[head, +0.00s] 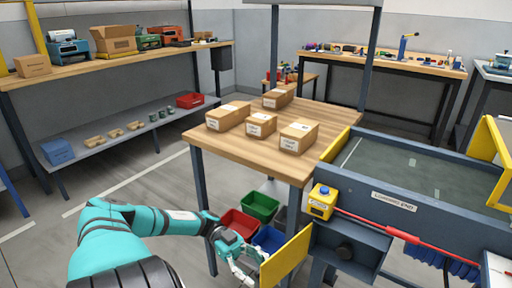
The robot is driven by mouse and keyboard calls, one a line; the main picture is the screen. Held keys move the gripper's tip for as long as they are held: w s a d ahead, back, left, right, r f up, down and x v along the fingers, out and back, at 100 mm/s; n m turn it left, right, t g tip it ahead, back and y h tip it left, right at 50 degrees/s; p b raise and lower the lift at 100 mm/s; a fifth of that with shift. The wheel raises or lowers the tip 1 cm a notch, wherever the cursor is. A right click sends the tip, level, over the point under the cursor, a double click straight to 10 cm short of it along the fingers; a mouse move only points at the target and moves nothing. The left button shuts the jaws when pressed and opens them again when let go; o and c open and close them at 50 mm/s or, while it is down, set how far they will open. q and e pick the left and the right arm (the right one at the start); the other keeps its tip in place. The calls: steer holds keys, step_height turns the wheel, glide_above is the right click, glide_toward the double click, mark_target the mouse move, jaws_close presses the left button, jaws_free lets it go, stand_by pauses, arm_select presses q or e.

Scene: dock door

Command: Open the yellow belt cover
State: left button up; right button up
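A flat yellow panel (287,258) stands upright at the bottom middle, left of the loading-end conveyor; it looks like the belt cover, though other yellow parts are in view. My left gripper (252,268) is just left of the panel's left edge, with its pale fingers spread apart and nothing seen between them. I cannot tell whether a fingertip touches the panel. The panel's lower part is cut off by the picture edge. My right gripper is not in view.
The conveyor (392,196) fills the right, with a yellow button box (321,202) and red cord (400,233) along its near side. A wooden table (232,150) bears several cartons. Red (240,224) and green (260,206) bins sit below it. The floor at left is clear.

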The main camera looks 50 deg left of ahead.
arm_select(q)
steer(key=s+a, duration=0.1)
steer(key=a, duration=0.6)
steer(key=shift+a, duration=0.2)
stand_by(0.6)
